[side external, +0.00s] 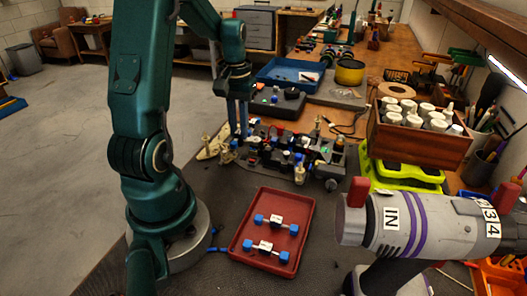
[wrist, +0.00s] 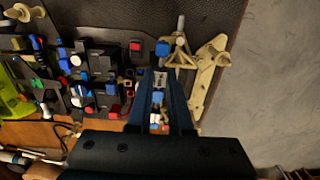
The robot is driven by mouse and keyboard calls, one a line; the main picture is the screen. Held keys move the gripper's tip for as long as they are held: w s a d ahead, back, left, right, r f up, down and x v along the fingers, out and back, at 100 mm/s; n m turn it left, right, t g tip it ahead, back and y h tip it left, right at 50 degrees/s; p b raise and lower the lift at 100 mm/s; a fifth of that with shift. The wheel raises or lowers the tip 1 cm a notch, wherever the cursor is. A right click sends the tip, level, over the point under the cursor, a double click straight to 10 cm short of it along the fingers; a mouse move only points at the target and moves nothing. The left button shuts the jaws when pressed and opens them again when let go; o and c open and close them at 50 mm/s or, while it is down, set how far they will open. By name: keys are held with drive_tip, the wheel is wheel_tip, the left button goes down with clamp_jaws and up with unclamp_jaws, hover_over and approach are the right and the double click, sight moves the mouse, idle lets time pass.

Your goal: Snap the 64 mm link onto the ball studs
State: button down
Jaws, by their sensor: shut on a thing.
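In the wrist view my gripper (wrist: 160,75) is shut on a link with blue ends and a pale labelled middle (wrist: 160,80). One blue end shows beyond the fingertips beside a tan suspension part (wrist: 180,52); the label is too small to read. In the side view my gripper (side external: 239,134) points down at the left end of the racecar chassis (side external: 290,158), where the link is hard to make out. I cannot tell whether the link touches any ball stud; the studs are not clearly visible.
A red tray (side external: 237,245) in front of the chassis holds two more blue-ended links (side external: 268,246). A cordless tool (side external: 430,220) stands at the right. A green case (side external: 405,178) and a wooden box of white bottles (side external: 420,145) lie behind.

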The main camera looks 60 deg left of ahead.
drive_tip(key=shift+f, duration=1.05)
drive_tip(key=c, duration=0.8)
unclamp_jaws()
drive_tip(key=shift+o, duration=0.2)
drive_tip(key=shift+r, duration=2.55)
